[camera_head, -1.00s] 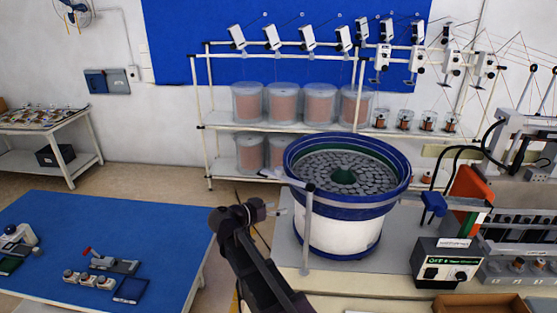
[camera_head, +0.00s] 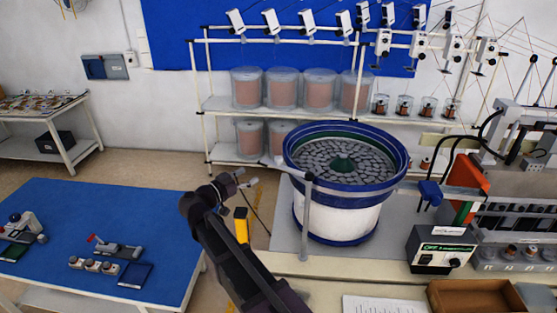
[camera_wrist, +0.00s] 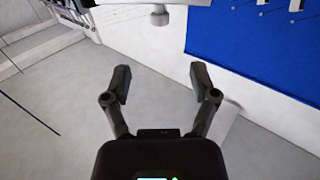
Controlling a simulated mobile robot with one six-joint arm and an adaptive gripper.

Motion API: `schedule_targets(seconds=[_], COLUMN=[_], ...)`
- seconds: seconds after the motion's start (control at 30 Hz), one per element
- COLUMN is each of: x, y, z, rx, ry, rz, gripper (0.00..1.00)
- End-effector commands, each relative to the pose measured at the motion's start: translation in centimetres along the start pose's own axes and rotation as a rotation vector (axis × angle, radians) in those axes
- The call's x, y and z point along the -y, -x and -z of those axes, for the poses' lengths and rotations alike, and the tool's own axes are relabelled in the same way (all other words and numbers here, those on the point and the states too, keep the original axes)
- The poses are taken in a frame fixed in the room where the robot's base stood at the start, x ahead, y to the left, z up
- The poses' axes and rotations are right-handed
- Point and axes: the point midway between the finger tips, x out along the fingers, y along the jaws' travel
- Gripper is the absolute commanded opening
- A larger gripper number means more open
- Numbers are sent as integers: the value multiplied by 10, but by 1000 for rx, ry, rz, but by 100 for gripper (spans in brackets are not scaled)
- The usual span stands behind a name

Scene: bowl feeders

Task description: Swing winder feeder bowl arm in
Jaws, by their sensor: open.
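The feeder bowl (camera_head: 340,225) is a white drum with blue rims, filled with small grey parts, in the head view. A grey post (camera_head: 307,225) stands at its front left. A pale bar, the feeder bowl arm (camera_head: 287,170), runs from the post's top to the left, outside the bowl. My gripper (camera_head: 248,181) is left of the post, just below the bar's outer end. In the wrist view my gripper (camera_wrist: 160,82) is open with nothing between its fingers. A pale piece with a round knob (camera_wrist: 159,15) shows ahead of the fingers; I cannot tell whether it belongs to the arm.
A blue-topped table (camera_head: 60,215) with small devices is at the left. A control box (camera_head: 440,250) and a brown tray (camera_head: 475,297) are right of the bowl. A rack with wire spools (camera_head: 262,88) stands behind. Open floor lies between table and bench.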

Motion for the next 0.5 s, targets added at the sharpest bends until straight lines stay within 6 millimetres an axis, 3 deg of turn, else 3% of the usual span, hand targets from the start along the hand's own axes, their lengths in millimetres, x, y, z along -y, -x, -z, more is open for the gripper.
schedule_targets(seconds=[0.5], x=[0], y=[-60], z=[0], rx=[1], ry=[0], rz=[-1], gripper=[76])
